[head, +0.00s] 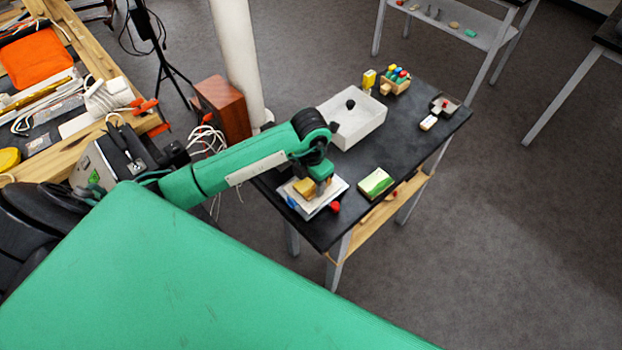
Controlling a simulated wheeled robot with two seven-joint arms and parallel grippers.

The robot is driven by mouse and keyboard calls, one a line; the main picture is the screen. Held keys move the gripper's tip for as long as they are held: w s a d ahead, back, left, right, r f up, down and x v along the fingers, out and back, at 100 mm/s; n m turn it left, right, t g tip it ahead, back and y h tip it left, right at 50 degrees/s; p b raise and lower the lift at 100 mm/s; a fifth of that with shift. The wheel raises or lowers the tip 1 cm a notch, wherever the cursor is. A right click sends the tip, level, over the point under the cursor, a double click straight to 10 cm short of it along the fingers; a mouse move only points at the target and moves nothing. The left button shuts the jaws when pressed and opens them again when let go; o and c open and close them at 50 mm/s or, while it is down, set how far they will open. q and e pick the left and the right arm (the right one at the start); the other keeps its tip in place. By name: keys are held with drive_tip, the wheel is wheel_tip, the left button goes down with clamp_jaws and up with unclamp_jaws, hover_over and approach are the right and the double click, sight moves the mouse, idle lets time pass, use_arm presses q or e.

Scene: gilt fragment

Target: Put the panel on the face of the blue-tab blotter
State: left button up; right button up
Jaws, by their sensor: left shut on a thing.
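A small golden-tan panel (304,187) is at my left gripper (318,188), which reaches down from above at the near left part of the black table. The gripper is shut on the panel; its fingertips are small and partly hidden. Directly below is a pale, flat blotter (333,186) with a blue tab (292,202) at its left edge. The panel overlaps the blotter's face in the picture; I cannot tell whether they touch. My right gripper is not in view.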

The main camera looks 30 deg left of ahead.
sight(311, 184)
use_arm(q)
drive_tip(key=o, duration=1)
drive_tip(key=shift+f, duration=0.1)
drive_tip(key=shift+r+b, duration=1.45)
drive_tip(key=shift+r, duration=4.7)
drive_tip(key=shift+d, duration=0.1)
